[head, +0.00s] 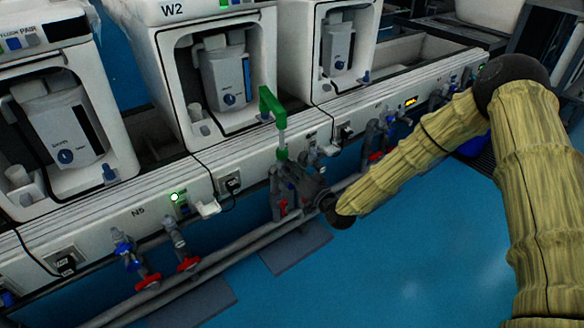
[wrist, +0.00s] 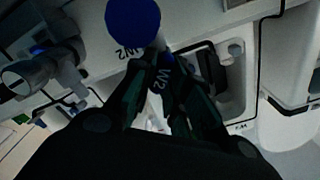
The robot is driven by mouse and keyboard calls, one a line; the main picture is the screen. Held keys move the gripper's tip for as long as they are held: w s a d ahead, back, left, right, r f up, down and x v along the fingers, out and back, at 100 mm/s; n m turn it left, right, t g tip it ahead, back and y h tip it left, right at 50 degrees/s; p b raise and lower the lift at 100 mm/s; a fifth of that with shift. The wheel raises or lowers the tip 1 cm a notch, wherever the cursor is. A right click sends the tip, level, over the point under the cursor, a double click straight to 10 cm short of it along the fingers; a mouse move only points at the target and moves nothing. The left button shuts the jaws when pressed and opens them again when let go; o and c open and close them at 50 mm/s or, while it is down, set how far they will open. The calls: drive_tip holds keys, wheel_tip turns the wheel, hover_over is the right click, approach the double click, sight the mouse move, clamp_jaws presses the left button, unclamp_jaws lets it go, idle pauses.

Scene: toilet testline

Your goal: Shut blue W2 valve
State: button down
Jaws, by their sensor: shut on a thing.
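The blue W2 valve (wrist: 133,22) shows in the wrist view as a round blue knob at the top, just beyond my fingertips. An upside-down W2 label is on the white panel beside it. My gripper (wrist: 157,62) has its dark green fingers closed together at the knob's lower side. The exact contact is dark and partly hidden by the fingers. In the head view my gripper (head: 285,172) is among the grey pipes below the W2 station (head: 180,50). The blue knob is hidden there by the gripper and pipes.
A green tap (head: 270,105) rises right above my gripper. Valves with red handles (head: 148,282) and a blue-topped valve (head: 122,245) stand at the left. A long grey pipe (head: 215,258) runs low along the front. The blue floor (head: 400,245) in front is open.

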drive_tip(key=m, duration=0.4)
drive_tip(key=shift+d+f+m, duration=0.15)
drive_tip(key=shift+d+m, duration=0.05)
drive_tip(key=shift+m, duration=0.1)
drive_tip(key=m, duration=0.5)
drive_tip(key=shift+f, duration=0.15)
drive_tip(key=shift+m, duration=0.4)
drive_tip(key=c, duration=1.4)
unclamp_jaws()
drive_tip(key=shift+a, duration=0.1)
drive_tip(key=v, duration=1.2)
